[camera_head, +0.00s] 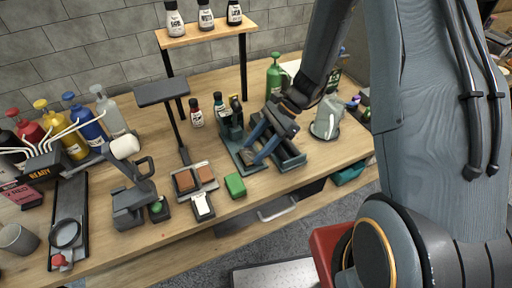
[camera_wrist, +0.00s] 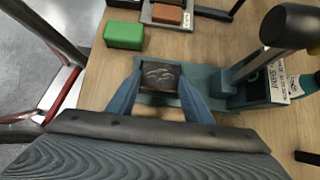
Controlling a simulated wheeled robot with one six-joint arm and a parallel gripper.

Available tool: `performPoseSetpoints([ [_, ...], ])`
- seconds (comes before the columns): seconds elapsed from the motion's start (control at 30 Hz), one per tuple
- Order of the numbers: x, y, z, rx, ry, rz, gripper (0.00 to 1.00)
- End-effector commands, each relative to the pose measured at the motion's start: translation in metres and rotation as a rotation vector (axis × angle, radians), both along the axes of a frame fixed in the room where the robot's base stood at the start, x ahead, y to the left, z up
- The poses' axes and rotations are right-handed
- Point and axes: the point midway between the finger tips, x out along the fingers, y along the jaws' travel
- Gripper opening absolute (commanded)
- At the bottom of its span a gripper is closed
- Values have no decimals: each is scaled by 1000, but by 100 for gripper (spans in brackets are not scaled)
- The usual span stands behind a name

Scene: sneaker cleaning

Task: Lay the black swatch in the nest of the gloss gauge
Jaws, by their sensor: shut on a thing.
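My gripper (camera_wrist: 160,88) has its blue fingers closed on the sides of a small dark square with pale scuffs, the black swatch (camera_wrist: 161,76). In the head view my gripper (camera_head: 255,149) is low over the teal base plate of an upright device (camera_head: 230,122), which looks like the gloss gauge. In the wrist view the gauge's plate (camera_wrist: 150,99) shows around the swatch, and its arm with a dark knob stands to the right. I cannot tell whether the swatch touches the plate, and the nest is not clearly visible.
A green block (camera_head: 235,185) lies left of the gripper, beside a holder (camera_head: 194,180) with brown swatches. A dark teal tray (camera_head: 290,152) is close on the right, with a grey jug (camera_head: 328,115) beyond. A shelf (camera_head: 207,34) with bottles stands behind.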

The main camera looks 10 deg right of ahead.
Motion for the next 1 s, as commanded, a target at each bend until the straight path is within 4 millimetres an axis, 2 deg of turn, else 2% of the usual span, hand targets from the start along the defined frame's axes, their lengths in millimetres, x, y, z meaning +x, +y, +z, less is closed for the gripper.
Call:
performPoseSetpoints([
  [0.37, 0, 0, 6, 0, -1, 1, 22],
  [0.4, 0, 0, 6, 0, 0, 0, 48],
  [0.53, 0, 0, 6, 0, 0, 0, 68],
  [0.83, 1, -1, 7, 0, -1, 0, 68],
  [1.0, 5, -12, 19, 0, -5, -3, 68],
])
